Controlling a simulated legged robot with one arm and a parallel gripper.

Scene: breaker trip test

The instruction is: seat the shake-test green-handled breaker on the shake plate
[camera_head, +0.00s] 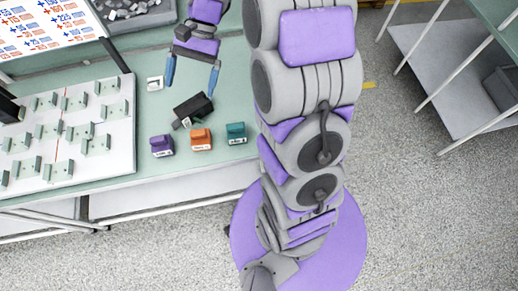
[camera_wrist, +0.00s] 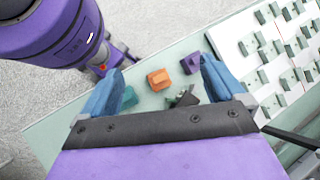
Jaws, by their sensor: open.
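My gripper (camera_head: 191,84) is open and empty above the green table, its two blue fingers apart; it also shows in the wrist view (camera_wrist: 160,70). A dark block (camera_head: 193,108) with a small grey part at its lower left lies tilted on the table just in front of the fingers; in the wrist view it is partly hidden by the gripper (camera_wrist: 184,97). A teal block (camera_head: 236,133), an orange block (camera_head: 201,139) and a purple block (camera_head: 162,146) with small white labels stand in a row nearer me. I cannot tell which thing is the green-handled breaker or the shake plate.
A white board (camera_head: 100,150) with several pale green brackets lies on the table's left. A small white block (camera_head: 155,83) sits beside the left finger. A printed number chart (camera_head: 40,22) and a grey tray (camera_head: 140,14) are at the back. Another table (camera_head: 440,50) stands right.

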